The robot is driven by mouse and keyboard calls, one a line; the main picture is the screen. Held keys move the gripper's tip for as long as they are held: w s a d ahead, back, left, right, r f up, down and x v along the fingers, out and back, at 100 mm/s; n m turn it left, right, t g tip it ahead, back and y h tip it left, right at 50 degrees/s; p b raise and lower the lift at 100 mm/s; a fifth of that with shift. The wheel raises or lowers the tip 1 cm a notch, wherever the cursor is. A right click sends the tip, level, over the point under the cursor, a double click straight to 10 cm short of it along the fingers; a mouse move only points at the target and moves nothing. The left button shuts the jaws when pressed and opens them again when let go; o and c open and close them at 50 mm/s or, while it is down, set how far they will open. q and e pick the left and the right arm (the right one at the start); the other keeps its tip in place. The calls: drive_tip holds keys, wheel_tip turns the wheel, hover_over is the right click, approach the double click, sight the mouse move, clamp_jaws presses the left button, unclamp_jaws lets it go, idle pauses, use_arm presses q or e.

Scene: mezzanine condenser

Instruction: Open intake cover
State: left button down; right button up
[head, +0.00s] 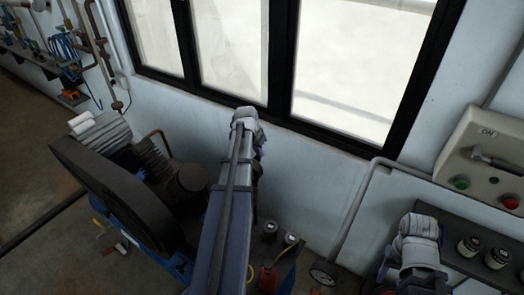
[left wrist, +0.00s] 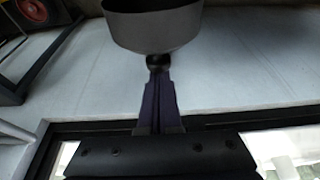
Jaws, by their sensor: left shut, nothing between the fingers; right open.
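In the left wrist view, my left gripper (left wrist: 158,74) is shut with nothing held between its fingers. Its fingertips are right at a small dark round knob (left wrist: 157,60); I cannot tell whether they touch. The knob is at the near end of a dark grey, round, cup-like body (left wrist: 153,30), which may be the intake cover; I cannot tell whether it is open. In the head view my left arm (head: 238,170) reaches up the middle, and its fingers cannot be made out. My right arm (head: 415,245) shows at the lower right, with its gripper out of sight.
A belt-guarded compressor (head: 125,185) stands left of my left arm. A black-framed window (head: 280,60) fills the wall ahead. Small items, including a red can (head: 267,278), stand below.

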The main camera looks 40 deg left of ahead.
use_arm(q)
drive_tip(key=shift+s+r, duration=0.1)
drive_tip(key=shift+s, duration=0.1)
drive_tip(key=shift+r, duration=0.1)
drive_tip(key=p+v, duration=0.7)
drive_tip(key=shift+s+r, duration=0.1)
drive_tip(key=shift+r, duration=0.3)
drive_tip(key=shift+f, duration=0.1)
